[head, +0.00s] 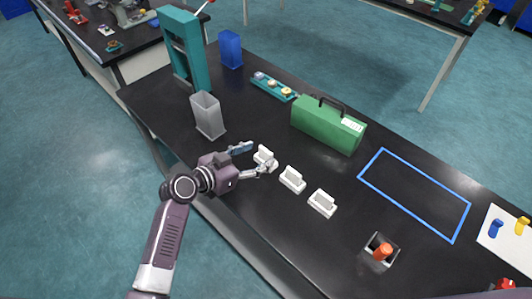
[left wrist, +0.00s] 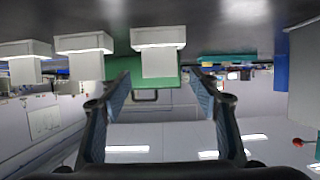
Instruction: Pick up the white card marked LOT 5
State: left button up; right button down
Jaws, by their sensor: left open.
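Three white cards stand in white holders in a row near the table's front edge: a left one (head: 263,152), a middle one (head: 292,177) and a right one (head: 322,201). No marking is legible, so I cannot tell which is LOT 5. My left gripper (head: 257,159) is open at the left card, its fingers on either side. In the left wrist view, which is upside down, that card (left wrist: 160,62) shows between the open fingertips (left wrist: 160,80), with no clear contact. The other two cards (left wrist: 85,64) stand to the left there. My right gripper is not in view.
A grey open bin (head: 208,116) stands behind my left gripper. A green case (head: 328,125) with a handle is behind the cards. A teal frame (head: 186,50), a blue container (head: 230,50) and a teal tray (head: 260,86) stand farther back. A blue-outlined area (head: 415,193) is empty.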

pick_arm(q)
jog(key=shift+x, duration=0.9)
jog(key=shift+c, duration=0.7)
jog(key=c, duration=0.9)
